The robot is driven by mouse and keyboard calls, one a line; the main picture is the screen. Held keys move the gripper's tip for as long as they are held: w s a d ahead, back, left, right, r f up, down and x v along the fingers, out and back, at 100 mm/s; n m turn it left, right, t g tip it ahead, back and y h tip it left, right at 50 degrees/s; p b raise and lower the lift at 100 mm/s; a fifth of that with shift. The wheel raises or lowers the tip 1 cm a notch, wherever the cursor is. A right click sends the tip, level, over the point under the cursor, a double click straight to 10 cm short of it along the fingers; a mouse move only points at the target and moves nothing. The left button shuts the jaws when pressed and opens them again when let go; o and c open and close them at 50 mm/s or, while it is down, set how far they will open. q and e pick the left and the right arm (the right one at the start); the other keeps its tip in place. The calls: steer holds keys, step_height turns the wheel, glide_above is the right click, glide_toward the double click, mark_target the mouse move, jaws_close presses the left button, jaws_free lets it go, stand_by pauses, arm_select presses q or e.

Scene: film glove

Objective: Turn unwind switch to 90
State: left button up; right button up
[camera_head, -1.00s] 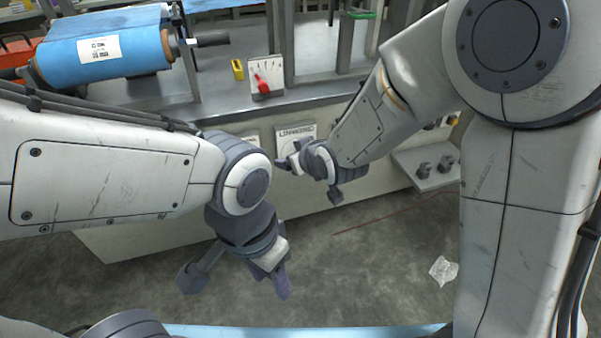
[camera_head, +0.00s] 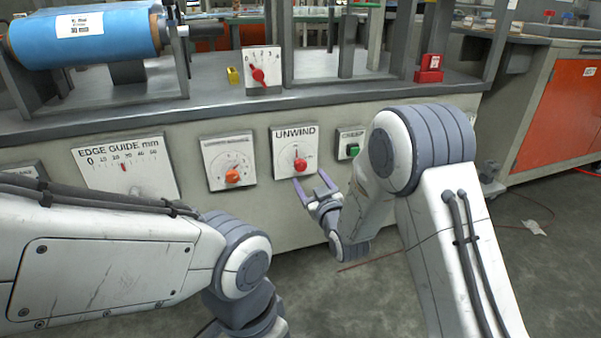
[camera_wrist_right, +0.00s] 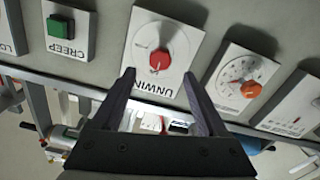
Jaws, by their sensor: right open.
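The unwind switch is a red knob (camera_head: 300,165) on a white plate labelled UNWIND (camera_head: 294,146), on the front panel of the machine. It also shows in the right wrist view (camera_wrist_right: 160,59), beyond my fingertips. My right gripper (camera_head: 312,184) is open, its two purple-grey fingers pointing at the knob from just below right. In the right wrist view the open fingers (camera_wrist_right: 163,82) lie to either side below the knob, and nothing is between them. I cannot tell the exact gap to the knob. My left arm is at lower left; its gripper is out of the picture.
An orange knob (camera_head: 233,175) is left of the unwind plate, and a green CREEP button (camera_head: 353,150) is right of it. An edge guide scale (camera_head: 125,166) is further left. The floor in front is mostly clear.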

mark_target(301, 167)
steer(key=b+x, duration=0.2)
steer(key=x, duration=0.5)
steer(key=shift+f+b, duration=0.2)
steer(key=shift+b, duration=0.15)
steer(key=shift+w+a+r, duration=0.15)
steer(key=shift+w+a, duration=0.05)
steer(key=shift+w, duration=0.35)
jaws_close()
